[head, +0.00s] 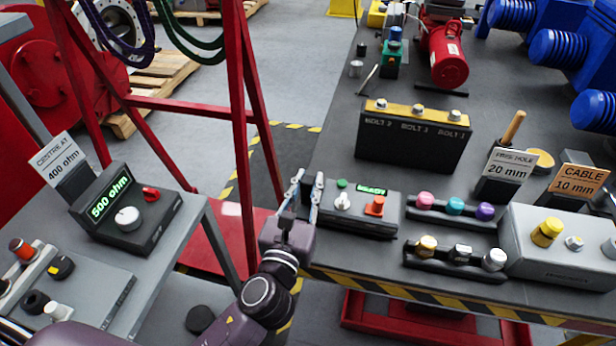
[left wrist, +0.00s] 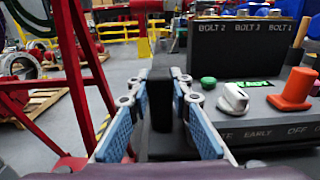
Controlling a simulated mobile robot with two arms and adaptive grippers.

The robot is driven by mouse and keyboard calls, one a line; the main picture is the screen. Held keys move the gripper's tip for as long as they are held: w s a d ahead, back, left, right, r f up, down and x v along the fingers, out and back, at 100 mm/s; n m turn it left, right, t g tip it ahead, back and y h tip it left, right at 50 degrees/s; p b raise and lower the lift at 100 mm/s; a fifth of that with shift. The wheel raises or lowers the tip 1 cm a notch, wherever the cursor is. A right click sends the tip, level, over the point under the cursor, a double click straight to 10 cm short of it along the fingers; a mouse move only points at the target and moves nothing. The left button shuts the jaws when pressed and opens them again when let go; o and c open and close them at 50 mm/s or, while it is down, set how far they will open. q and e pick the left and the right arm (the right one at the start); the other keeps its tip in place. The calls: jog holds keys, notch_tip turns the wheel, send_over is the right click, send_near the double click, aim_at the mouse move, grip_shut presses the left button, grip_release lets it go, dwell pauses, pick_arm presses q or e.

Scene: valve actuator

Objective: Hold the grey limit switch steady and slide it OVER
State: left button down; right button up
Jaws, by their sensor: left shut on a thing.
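My left gripper (head: 304,184) is at the left end of a grey control box (head: 334,215) on the dark table. In the left wrist view its blue-padded fingers (left wrist: 162,105) are shut on a dark upright block (left wrist: 161,112). I cannot tell whether this block is the grey limit switch or part of the box. The box carries a green button (head: 342,184), a pale knob (head: 342,201), a lit green display (head: 372,189) and an orange switch (head: 375,206). In the left wrist view, lettering on its front reads "EARLY" and "OFF". My right gripper is not in view.
A dark bolt block (head: 411,150) stands behind the box. A rack with coloured knobs (head: 455,208) stands to its right. A red frame (head: 240,120) rises left of my arm. A side table (head: 172,262) holds a "500 ohm" meter (head: 125,213).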

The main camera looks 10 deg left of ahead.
pick_arm(q)
jog(key=shift+f, duration=0.55)
dwell(1.1)
